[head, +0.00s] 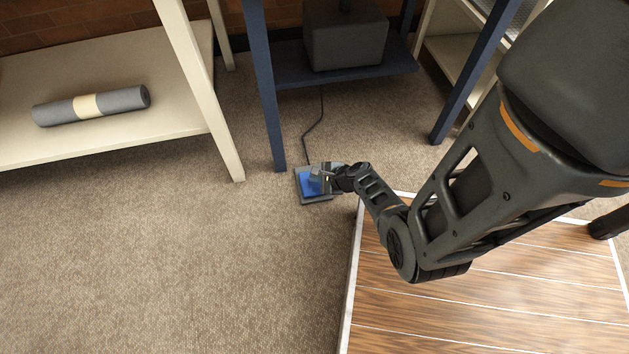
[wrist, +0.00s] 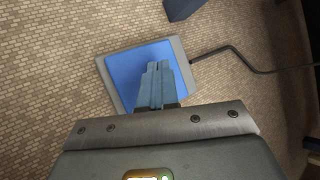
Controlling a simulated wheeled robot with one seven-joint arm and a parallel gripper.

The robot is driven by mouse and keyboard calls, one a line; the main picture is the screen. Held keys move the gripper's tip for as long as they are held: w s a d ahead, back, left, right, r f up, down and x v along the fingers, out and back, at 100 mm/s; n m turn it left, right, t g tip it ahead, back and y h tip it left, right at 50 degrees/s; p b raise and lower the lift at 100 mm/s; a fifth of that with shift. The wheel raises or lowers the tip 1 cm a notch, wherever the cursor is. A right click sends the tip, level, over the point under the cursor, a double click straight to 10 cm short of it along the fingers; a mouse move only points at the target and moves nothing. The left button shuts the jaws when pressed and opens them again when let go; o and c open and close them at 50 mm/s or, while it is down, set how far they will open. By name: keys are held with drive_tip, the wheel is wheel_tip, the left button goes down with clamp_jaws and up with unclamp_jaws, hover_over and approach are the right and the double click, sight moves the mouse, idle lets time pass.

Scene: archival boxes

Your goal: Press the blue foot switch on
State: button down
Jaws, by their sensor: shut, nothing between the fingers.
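The blue foot switch (head: 307,186) lies on the carpet near the foot of a dark blue table leg. It has a blue pedal in a grey frame, and a dark cable runs from it. In the wrist view the foot switch (wrist: 128,72) fills the upper middle. My gripper (head: 322,179) is over the pedal, with its fingers together. In the wrist view the shut fingertips (wrist: 157,66) overlap the pedal, and nothing is between them. I cannot tell whether they touch it or whether the pedal is pressed down.
The cable (head: 318,125) runs back under a dark blue table (head: 268,90) with a dark box (head: 345,40) on its low shelf. A cream shelf (head: 110,65) at left holds a grey roll (head: 92,105). A wood-topped platform (head: 480,310) is at right. Carpet at lower left is clear.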

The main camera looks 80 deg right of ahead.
sight(317, 185)
drive_tip(key=shift+f, duration=0.1)
idle(0.3)
drive_tip(key=shift+f, duration=0.35)
drive_tip(key=shift+f, duration=0.45)
idle(0.6)
drive_tip(key=shift+r+p, duration=0.85)
drive_tip(key=shift+r, duration=0.05)
wheel_tip(317, 185, up, 6)
drive_tip(key=p, duration=0.5)
drive_tip(key=shift+a, duration=0.1)
